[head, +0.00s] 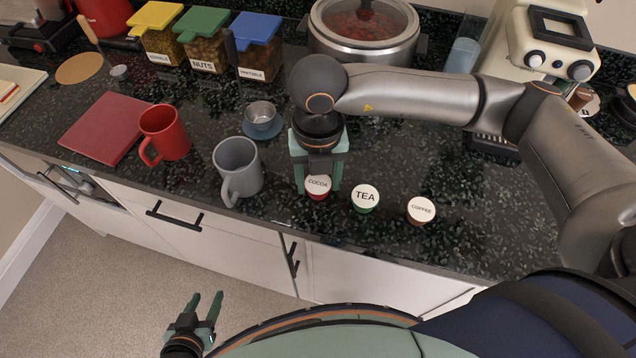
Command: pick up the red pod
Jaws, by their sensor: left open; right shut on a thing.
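The red pod (318,187) has a pale lid marked COCOA and is near the front edge of the dark counter. My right gripper (319,181) comes down over it from above and is shut on it, with a finger on either side. I cannot tell whether the pod still touches the counter. To its right are a green pod marked TEA (365,198) and a brown pod marked COFFEE (421,210). My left gripper (206,305) is open and empty, low in front of the cabinets, away from the counter.
A grey mug (238,168) stands left of the red pod, with a small metal cup (260,115) on a blue saucer behind it. A red mug (164,132) and red board (105,128) are further left. A glass-lidded pot (364,38) and cream machine (540,50) stand behind.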

